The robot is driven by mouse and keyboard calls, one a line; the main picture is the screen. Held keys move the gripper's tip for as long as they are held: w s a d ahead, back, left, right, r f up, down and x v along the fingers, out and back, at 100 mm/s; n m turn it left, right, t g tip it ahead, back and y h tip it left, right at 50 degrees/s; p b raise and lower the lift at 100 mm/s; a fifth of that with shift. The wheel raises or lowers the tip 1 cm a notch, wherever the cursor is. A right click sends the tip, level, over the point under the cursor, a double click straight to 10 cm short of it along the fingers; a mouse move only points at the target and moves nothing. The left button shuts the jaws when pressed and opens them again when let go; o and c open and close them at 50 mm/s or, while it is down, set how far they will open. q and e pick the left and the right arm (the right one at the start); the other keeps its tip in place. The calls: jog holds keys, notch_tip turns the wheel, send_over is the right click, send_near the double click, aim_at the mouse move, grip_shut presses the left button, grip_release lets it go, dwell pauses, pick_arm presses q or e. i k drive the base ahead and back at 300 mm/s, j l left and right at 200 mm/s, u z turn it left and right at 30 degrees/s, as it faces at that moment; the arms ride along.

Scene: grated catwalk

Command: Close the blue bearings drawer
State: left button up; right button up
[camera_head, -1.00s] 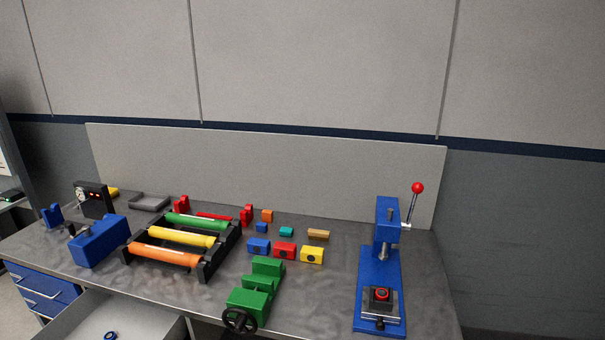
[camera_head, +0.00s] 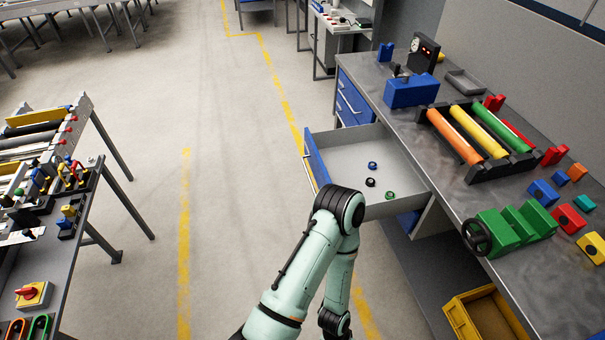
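The blue-fronted drawer (camera_head: 317,160) stands pulled out from the workbench, its front with a pale handle facing left. Its light grey inside holds a blue ring-shaped part (camera_head: 372,165), a black one (camera_head: 370,182) and a green one (camera_head: 390,195). I cannot read any label on the drawer. One of my arms, pale green with black joints, rises from the bottom and bends down again just in front of the drawer, hiding its near corner. I cannot tell whether the arm touches the drawer. Neither gripper's fingers show in the picture.
The workbench (camera_head: 455,207) carries a roller stand (camera_head: 480,140), a green vise (camera_head: 508,228), a blue box-like device (camera_head: 411,91) and several coloured blocks. Closed blue drawers (camera_head: 350,100) sit beyond. A yellow bin (camera_head: 485,313) is below. Open floor (camera_head: 235,160) lies left, then another table.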

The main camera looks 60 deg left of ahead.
aim_at(339, 157)
jog(key=u, duration=1.6)
jog(key=i+z, duration=0.15)
jog(key=z, duration=0.3)
jog(key=i+j+z, duration=0.1)
jog(key=z, duration=0.4)
jog(key=i+j, duration=0.05)
jog(key=i, duration=0.05)
